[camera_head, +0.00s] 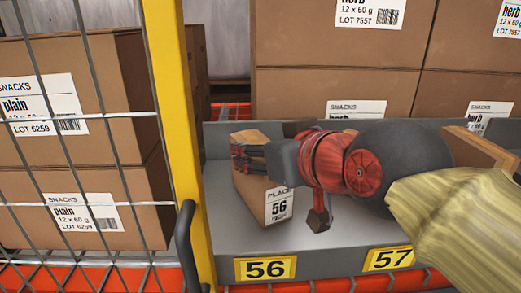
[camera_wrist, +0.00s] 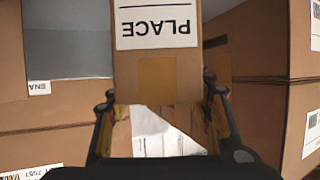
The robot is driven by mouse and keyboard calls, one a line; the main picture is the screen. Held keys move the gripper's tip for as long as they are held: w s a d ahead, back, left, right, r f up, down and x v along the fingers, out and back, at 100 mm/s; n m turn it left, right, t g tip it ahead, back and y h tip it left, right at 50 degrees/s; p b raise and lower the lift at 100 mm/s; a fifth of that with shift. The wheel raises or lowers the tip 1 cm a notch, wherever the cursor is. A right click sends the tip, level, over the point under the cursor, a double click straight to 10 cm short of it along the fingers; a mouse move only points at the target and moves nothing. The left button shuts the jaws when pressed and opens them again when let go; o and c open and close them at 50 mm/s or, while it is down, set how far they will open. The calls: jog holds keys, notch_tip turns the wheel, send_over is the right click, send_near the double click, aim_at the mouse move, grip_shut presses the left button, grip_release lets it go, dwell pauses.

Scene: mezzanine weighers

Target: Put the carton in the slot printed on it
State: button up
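The carton (camera_head: 268,198) is a small brown box with a white label reading "PLACE 56".
Another brown carton (camera_head: 478,148) is partly hidden behind my arm, near the tag "57" (camera_head: 393,259). A yellow post (camera_head: 172,100) and wire mesh (camera_head: 70,160) stand close on the left. Large "herb" boxes (camera_head: 300,50) are stacked behind. Large "plain" boxes (camera_head: 120,185) stand behind the mesh.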

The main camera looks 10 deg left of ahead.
jog(key=shift+o, duration=1.3)
jog(key=shift+r, duration=0.2)
jog(key=b+v, duration=0.2)
jog(key=v, duration=1)
jog(key=shift+f, duration=0.2)
